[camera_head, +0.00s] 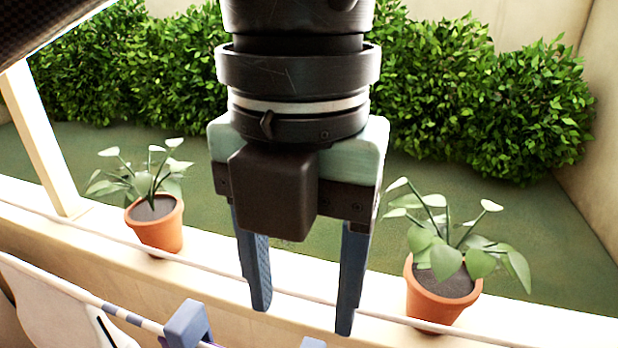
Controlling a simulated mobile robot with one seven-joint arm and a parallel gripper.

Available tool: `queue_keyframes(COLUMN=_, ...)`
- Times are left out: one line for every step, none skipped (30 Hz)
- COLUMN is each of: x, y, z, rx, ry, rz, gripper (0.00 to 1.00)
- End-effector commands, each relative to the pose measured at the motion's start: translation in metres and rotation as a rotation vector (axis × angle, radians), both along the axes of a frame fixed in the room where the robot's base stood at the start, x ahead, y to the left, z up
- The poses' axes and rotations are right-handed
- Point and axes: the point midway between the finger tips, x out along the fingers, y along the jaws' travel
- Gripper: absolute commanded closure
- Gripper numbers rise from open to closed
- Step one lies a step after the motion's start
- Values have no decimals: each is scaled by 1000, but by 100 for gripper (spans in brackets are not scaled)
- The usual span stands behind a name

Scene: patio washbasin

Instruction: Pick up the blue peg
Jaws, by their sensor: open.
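A blue peg-like block (187,325) is at the bottom edge, left of centre, beside or on a thin striped rail. A second small blue piece (312,343) just shows at the bottom edge; most of it is cut off. I cannot tell which of the two is the task's peg. My gripper (303,318) hangs in the centre, pointing down, with its two blue fingers apart and nothing seen between them. In the picture its fingertips are right of the larger block and just above the smaller piece; the depth between them is unclear.
Potted plants stand on the pale ledge (100,232), one on the left (155,222) and one close to the right finger (440,290). A thin white line crosses the ledge. The striped rail (125,315) and a white item (60,310) are at lower left. Hedges stand behind.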

Motion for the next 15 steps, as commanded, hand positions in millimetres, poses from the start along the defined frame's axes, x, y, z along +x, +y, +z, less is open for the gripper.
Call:
queue_keyframes(x=0, y=-1, z=-13, rx=-4, ry=2, rz=-4, gripper=38)
queue_keyframes(x=0, y=-1, z=-19, rx=-4, ry=3, rz=-3, gripper=38)
queue_keyframes(x=0, y=-1, z=-26, rx=-4, ry=1, rz=-2, gripper=38)
queue_keyframes(x=0, y=-1, z=-30, rx=-5, ry=2, rz=-1, gripper=38)
queue_keyframes(x=0, y=-1, z=-34, rx=-3, ry=0, rz=-1, gripper=38)
queue_keyframes(x=0, y=-1, z=-39, rx=-3, ry=0, rz=-1, gripper=38)
queue_keyframes(x=0, y=-1, z=-41, rx=-3, ry=0, rz=-1, gripper=38)
queue_keyframes(x=0, y=-1, z=-43, rx=-3, ry=-1, rz=-1, gripper=38)
queue_keyframes(x=1, y=-1, z=-45, rx=-3, ry=-2, rz=0, gripper=38)
queue_keyframes(x=1, y=-1, z=-47, rx=-3, ry=-3, rz=1, gripper=38)
queue_keyframes(x=1, y=-1, z=-48, rx=-3, ry=-3, rz=1, gripper=38)
queue_keyframes(x=1, y=-1, z=-50, rx=-2, ry=-3, rz=1, gripper=38)
queue_keyframes(x=1, y=-2, z=-53, rx=-2, ry=-3, rz=1, gripper=38)
queue_keyframes(x=1, y=-2, z=-56, rx=-1, ry=-2, rz=1, gripper=38)
queue_keyframes(x=1, y=-2, z=-62, rx=-2, ry=-2, rz=2, gripper=38)
